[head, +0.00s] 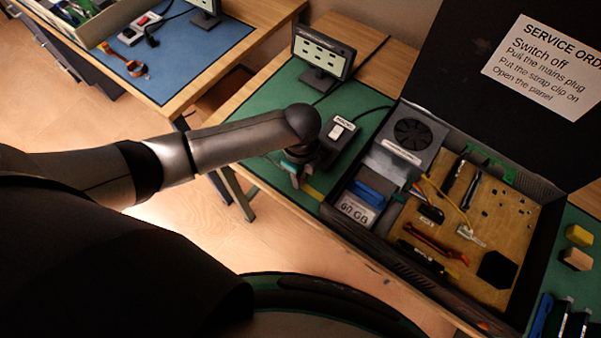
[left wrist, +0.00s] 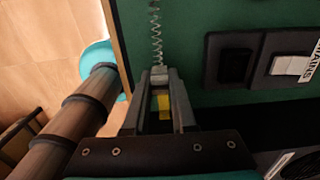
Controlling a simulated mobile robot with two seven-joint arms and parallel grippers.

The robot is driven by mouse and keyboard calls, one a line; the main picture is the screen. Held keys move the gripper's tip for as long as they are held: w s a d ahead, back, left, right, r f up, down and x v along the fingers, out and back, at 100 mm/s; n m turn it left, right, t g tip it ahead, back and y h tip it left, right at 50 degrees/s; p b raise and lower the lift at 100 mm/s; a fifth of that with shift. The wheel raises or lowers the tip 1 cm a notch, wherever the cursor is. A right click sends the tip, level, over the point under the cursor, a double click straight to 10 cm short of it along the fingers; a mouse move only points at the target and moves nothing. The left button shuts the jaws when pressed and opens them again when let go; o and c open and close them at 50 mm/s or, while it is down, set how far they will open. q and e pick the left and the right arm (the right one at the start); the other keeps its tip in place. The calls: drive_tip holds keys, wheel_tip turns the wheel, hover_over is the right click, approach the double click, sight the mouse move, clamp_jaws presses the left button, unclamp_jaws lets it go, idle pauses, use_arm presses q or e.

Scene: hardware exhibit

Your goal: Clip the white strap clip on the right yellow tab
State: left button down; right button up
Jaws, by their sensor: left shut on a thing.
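My left gripper (head: 296,178) hangs over the front edge of the green mat, left of the open case; my forearm hides part of it. In the left wrist view my left gripper (left wrist: 159,76) is shut on the pale strap clip (left wrist: 158,73), with a coiled strap (left wrist: 156,30) running away from it. A yellow tab (left wrist: 164,106) shows between the fingers, below the clip in the picture. In the head view a yellow tab (head: 313,193) lies beside the gripper at the mat's edge. I cannot tell whether clip and tab touch. My right gripper is out of view.
A mains switch box (head: 343,131) stands on the green mat (head: 366,97) close behind the gripper. The open case (head: 375,226), with a fan unit (head: 412,135) and tools, is to the right. A small monitor (head: 323,52) stands behind. A second table with a blue mat (head: 187,57) is at upper left.

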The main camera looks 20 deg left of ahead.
use_arm(q)
drive_tip(key=shift+f+b, duration=0.3)
drive_tip(key=shift+f, duration=0.25)
drive_tip(key=c, duration=0.7)
unclamp_jaws()
drive_tip(key=shift+o, duration=0.3)
drive_tip(key=o, duration=0.3)
drive_tip(key=shift+r+p, duration=0.7)
drive_tip(key=shift+p, duration=0.2)
idle(0.3)
drive_tip(key=shift+r+p, duration=3)
drive_tip(key=shift+p, duration=0.45)
